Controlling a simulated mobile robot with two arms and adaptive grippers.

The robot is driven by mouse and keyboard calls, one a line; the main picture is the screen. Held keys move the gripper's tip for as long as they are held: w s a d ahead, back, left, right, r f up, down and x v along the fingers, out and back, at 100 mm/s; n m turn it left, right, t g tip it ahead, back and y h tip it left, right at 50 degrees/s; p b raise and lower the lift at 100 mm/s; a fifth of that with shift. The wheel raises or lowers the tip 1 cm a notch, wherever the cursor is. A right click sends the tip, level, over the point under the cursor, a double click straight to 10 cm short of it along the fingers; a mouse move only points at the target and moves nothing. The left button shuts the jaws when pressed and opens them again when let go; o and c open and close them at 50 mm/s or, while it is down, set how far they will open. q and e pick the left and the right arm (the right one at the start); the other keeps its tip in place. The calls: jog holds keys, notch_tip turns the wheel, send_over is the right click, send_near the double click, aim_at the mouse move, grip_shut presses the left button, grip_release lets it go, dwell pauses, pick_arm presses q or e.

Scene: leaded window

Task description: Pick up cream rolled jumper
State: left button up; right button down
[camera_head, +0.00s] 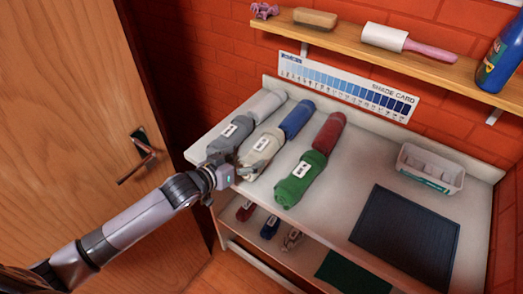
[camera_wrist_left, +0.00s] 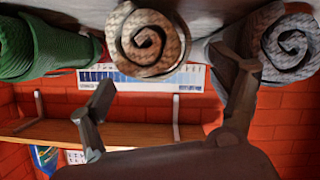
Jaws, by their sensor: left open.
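The cream rolled jumper (camera_head: 262,146) lies on the white table in the head view, between a grey roll (camera_head: 232,132) and a green roll (camera_head: 298,180), with a blue roll (camera_head: 297,119) behind it. My left gripper (camera_head: 236,166) is at its near end and hides part of it. In the left wrist view, which looks upside down, the cream jumper's spiral end (camera_wrist_left: 150,42) faces the camera. The open left fingers (camera_wrist_left: 172,88) stand apart on either side below it in the picture, with nothing held between them. My right gripper is not in view.
A red roll (camera_head: 329,132) lies behind the green one. A dark ribbed mat (camera_head: 405,235) and a white tub (camera_head: 431,168) stand to the right. More rolls lie on the lower shelf.

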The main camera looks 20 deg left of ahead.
aim_at(255, 154)
pick_arm(q)
jog(key=shift+p+x, duration=0.7)
jog(key=shift+x, duration=2.05)
jog(key=shift+s+d, duration=0.1)
jog(key=shift+c, duration=0.3)
jog(key=c, duration=1.3)
jog(key=shift+c, duration=0.4)
jog(key=shift+r, duration=0.15)
